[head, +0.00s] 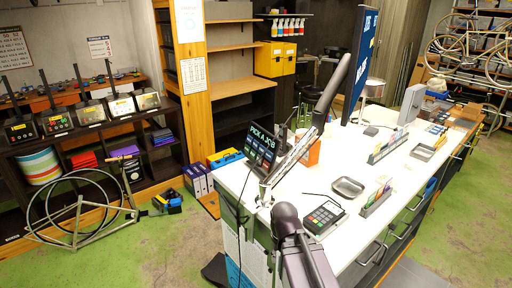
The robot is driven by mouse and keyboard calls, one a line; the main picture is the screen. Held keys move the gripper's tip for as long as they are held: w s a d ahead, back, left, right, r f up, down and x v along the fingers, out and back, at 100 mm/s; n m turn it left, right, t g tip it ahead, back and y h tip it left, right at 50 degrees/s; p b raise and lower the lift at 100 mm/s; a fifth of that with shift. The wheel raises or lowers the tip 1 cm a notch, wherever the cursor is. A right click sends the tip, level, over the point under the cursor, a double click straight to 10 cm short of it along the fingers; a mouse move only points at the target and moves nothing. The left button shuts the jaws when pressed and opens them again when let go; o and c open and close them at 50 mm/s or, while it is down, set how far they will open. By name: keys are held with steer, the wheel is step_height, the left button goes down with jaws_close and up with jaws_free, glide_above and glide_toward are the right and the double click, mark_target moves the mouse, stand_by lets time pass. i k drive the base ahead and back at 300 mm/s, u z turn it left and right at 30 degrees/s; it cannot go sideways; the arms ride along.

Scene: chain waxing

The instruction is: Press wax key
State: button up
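A small dark tilted screen (262,146) stands at the near left end of the white counter. Its heading reads "PICK A JOB", with rows of small coloured keys below. The key labels are too small to read, so I cannot tell which one is wax. A long dark and pale bar (329,90) rises slantwise just right of the screen. A purple-grey link of my arm (289,221) shows at the bottom, in front of the counter's near end. I cannot make out my gripper's fingers.
On the white counter (405,160) are a keypad terminal (324,217), a grey dish (348,187), card racks (376,200) and a tall dark blue panel (361,62). Shelves line the left wall. A bicycle frame with wheels (84,208) leans there. Green floor between is mostly open.

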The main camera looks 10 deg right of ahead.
mark_target(249, 139)
steer(key=z, duration=0.05)
steer(key=k, duration=1)
steer(key=u, duration=0.85)
steer(key=i, duration=1.75)
steer(key=u, duration=0.05)
